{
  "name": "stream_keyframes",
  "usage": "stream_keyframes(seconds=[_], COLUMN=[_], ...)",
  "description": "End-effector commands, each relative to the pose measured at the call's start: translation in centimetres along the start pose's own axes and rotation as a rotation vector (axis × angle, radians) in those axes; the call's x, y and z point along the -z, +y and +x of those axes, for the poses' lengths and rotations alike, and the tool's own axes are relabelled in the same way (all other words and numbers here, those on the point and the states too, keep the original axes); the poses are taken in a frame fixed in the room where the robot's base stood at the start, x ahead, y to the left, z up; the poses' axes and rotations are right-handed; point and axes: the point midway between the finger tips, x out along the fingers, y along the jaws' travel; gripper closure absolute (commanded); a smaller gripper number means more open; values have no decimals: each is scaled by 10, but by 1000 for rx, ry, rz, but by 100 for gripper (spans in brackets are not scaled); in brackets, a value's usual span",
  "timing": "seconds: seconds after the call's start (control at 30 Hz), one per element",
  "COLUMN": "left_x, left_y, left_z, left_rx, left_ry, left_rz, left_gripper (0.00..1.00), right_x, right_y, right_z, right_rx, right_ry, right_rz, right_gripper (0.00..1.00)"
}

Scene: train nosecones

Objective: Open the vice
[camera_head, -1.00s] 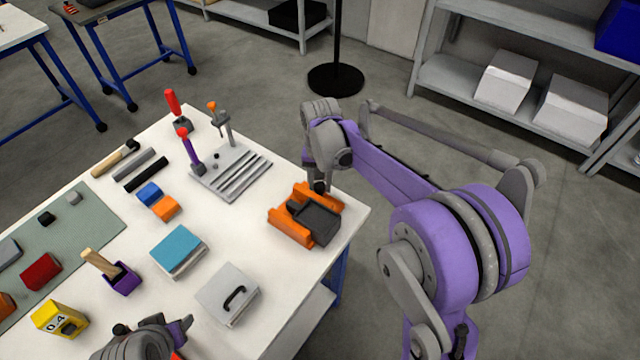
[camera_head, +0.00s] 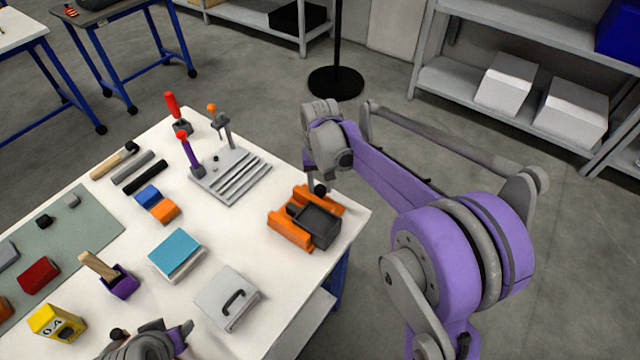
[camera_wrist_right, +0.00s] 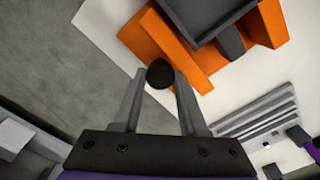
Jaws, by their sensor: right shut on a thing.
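The orange vice (camera_head: 290,232) sits near the right edge of the white table, with a dark grey block (camera_head: 318,224) between its orange sides. It also shows at the top of the right wrist view (camera_wrist_right: 180,48). My right gripper (camera_head: 320,188) is at the vice's far side. In the right wrist view its two fingers (camera_wrist_right: 160,80) are closed on the round black knob (camera_wrist_right: 160,72) beside the orange body. My left gripper (camera_head: 170,342) shows only partly at the bottom edge of the head view, and its fingers are not clear.
A grey box with a black handle (camera_head: 227,300) and a teal-topped block (camera_head: 175,252) lie left of the vice. A grey slotted plate with levers (camera_head: 230,178) stands behind it. The table's right edge is close to the vice.

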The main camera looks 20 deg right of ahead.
Motion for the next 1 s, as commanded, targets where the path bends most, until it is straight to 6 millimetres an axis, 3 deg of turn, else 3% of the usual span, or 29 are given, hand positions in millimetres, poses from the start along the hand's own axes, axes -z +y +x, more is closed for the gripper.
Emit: stream_keyframes(seconds=[0.77,0.8,0.93,1.0], left_x=[-1,-1,-1,-1], left_y=[0,0,0,0], left_z=[1,1,1,1], left_rx=[0,0,0,0], left_ry=[-1,-1,-1,-1], left_rz=[0,0,0,0], left_gripper=[50,50,50,50], right_x=[-4,-4,-4,-4], right_y=[-1,-1,-1,-1], right_z=[3,3,3,2], right_rx=[1,1,1,2], right_ry=[-11,-11,-9,-9], right_rz=[-2,-2,-2,-2], right_gripper=[100,51,28,28])
